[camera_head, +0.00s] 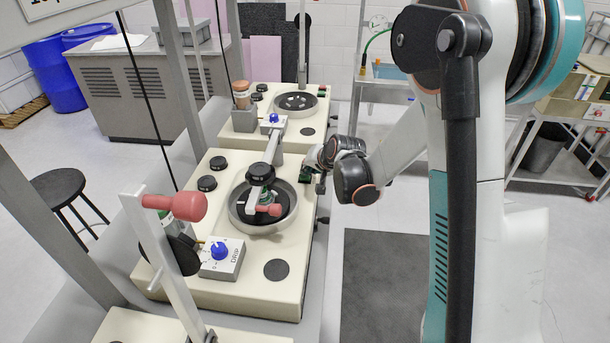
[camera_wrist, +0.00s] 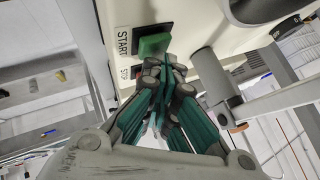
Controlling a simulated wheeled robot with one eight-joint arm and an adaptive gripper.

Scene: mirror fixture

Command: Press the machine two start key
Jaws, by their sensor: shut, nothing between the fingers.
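The green START key (camera_wrist: 154,45) sits in a black frame on the cream machine in the wrist view. A red key (camera_wrist: 137,72) next to the STOP label is partly hidden behind my fingers. My gripper (camera_wrist: 168,66) is shut and empty, its tips just below the green key in the picture; I cannot tell whether they touch it. In the head view my gripper (camera_head: 308,172) is at the right edge of the middle machine (camera_head: 215,284), by its dark key panel, which is mostly covered.
The middle machine carries a round bowl (camera_head: 240,222) with an overhead arm, and a DRIP box (camera_head: 221,258) with a blue knob. Another machine (camera_head: 258,91) stands behind, and part of one shows in front. A dark mat (camera_head: 385,285) lies on the floor to the right.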

